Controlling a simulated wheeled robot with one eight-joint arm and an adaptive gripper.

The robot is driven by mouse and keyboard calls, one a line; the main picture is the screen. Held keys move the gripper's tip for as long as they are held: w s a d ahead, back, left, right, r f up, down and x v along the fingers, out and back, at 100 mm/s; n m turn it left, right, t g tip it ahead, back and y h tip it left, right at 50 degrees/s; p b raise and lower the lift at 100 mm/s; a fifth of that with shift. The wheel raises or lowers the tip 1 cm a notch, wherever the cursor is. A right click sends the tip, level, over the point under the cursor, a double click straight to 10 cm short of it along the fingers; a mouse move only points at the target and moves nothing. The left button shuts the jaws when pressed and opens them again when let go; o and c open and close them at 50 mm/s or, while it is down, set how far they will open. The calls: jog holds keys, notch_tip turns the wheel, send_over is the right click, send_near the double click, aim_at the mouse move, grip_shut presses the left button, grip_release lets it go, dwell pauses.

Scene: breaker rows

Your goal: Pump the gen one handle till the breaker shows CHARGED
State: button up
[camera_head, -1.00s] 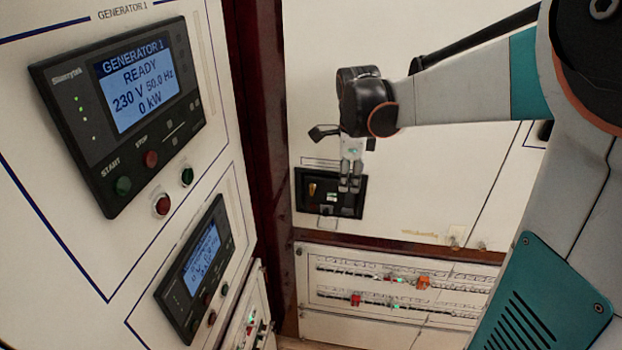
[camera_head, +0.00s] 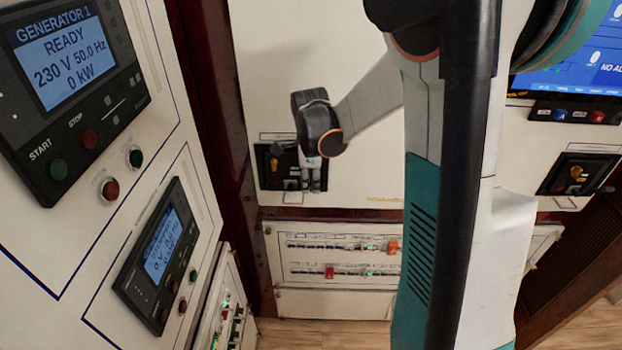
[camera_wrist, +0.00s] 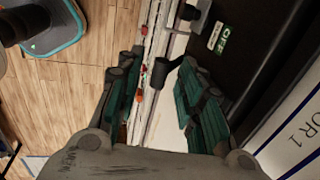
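The generator 1 breaker (camera_head: 264,182) is a black-framed unit in the cream cabinet wall, partly hidden by my arm in the head view. In the wrist view its black face (camera_wrist: 262,40) fills the upper right, with a small green label (camera_wrist: 219,37) that seems to read OFF. My gripper (camera_head: 311,188) is in front of the breaker's lower right part. In the wrist view my gripper (camera_wrist: 158,62) has its fingers apart. A dark grey handle end (camera_wrist: 160,73) shows between them, with no clear contact. I cannot read any charge indicator.
A generator 1 panel (camera_head: 75,85) reading READY, 0 kW and a second panel (camera_head: 160,255) are on the left wall. A row of small breakers (camera_head: 340,245) lies below. Another black breaker (camera_head: 578,173) is at right. Wooden floor (camera_head: 590,325) shows lower right.

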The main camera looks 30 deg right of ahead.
grip_shut()
jog(key=s+f+t+h+b, duration=0.1)
jog(key=b, duration=0.1)
jog(key=s+a+f+t+h+b, duration=0.1)
jog(key=t+b, duration=0.1)
jog(key=s+a+f+t+h+b, duration=0.1)
jog(key=f+t+b, duration=0.1)
jog(key=b, duration=0.1)
jog(key=shift+f+h, duration=0.1)
jog(key=shift+h, duration=0.2)
dwell(0.4)
